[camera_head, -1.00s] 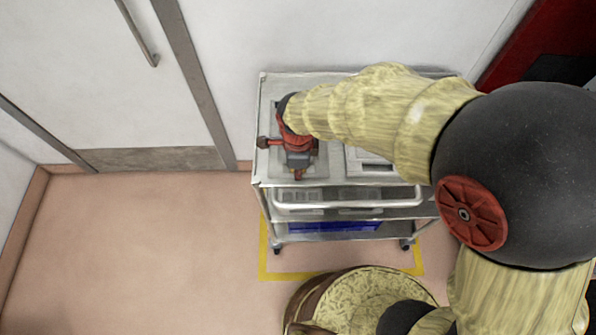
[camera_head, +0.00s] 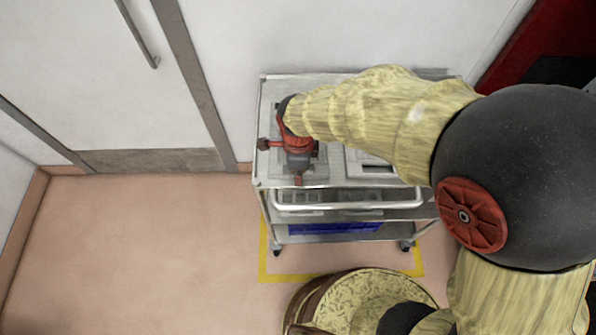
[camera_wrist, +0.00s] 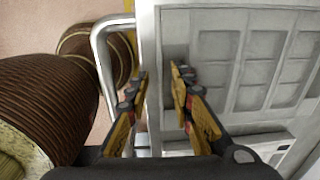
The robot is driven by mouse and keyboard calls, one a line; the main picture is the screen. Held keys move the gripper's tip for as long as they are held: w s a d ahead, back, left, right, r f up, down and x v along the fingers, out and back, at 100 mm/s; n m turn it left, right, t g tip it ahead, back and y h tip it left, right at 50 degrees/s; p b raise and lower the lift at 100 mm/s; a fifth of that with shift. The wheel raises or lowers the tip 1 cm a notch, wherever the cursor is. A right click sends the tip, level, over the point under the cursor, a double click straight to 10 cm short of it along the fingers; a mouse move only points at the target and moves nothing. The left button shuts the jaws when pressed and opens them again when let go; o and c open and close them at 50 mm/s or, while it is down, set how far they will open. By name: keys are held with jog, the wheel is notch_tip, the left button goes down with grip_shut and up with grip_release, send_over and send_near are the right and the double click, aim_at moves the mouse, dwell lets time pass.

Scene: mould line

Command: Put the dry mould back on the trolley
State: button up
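The grey mould (camera_wrist: 239,58), with several rectangular cavities, lies on the left part of the trolley's top (camera_head: 266,100). In the head view the mould (camera_head: 321,162) is partly hidden under my arm. My gripper (camera_wrist: 158,78) is low over its front edge, fingers apart, one on each side of the mould's rim in the wrist view. The gripper also shows in the head view (camera_head: 298,174). I see a gap beside the rim, but cannot tell whether a finger touches it. No surface wetness can be judged.
A second light grey mould (camera_head: 354,163) sits to the right on the trolley top, close by. The trolley's front handle (camera_head: 345,206) runs near my gripper. Lower shelves hold grey trays and a blue container (camera_head: 330,228). A wall stands behind; the floor to the left is clear.

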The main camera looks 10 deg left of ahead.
notch_tip(320, 180, up, 12)
jog(key=p, duration=0.3)
jog(key=shift+s+r, duration=0.15)
jog(key=shift+s, duration=0.1)
jog(key=shift+d, duration=0.1)
jog(key=w+d+r+n+t, duration=0.1)
jog(key=d+r+n, duration=0.3)
jog(key=d+r, duration=0.4)
jog(key=s+d+r+n+t, duration=0.1)
jog(key=s+d+r+n, duration=0.1)
jog(key=d, duration=0.4)
jog(key=s+d+r+n+t, duration=0.1)
jog(key=s+d+r+n, duration=0.1)
jog(key=d+n, duration=0.3)
jog(key=s+d+r+n+t, duration=0.2)
jog(key=s+d+r+n, duration=0.1)
jog(key=d, duration=0.5)
jog(key=shift+s+d+n, duration=0.4)
jog(key=shift+s+n, duration=0.2)
jog(key=shift+s, duration=0.2)
jog(key=shift+r, duration=0.1)
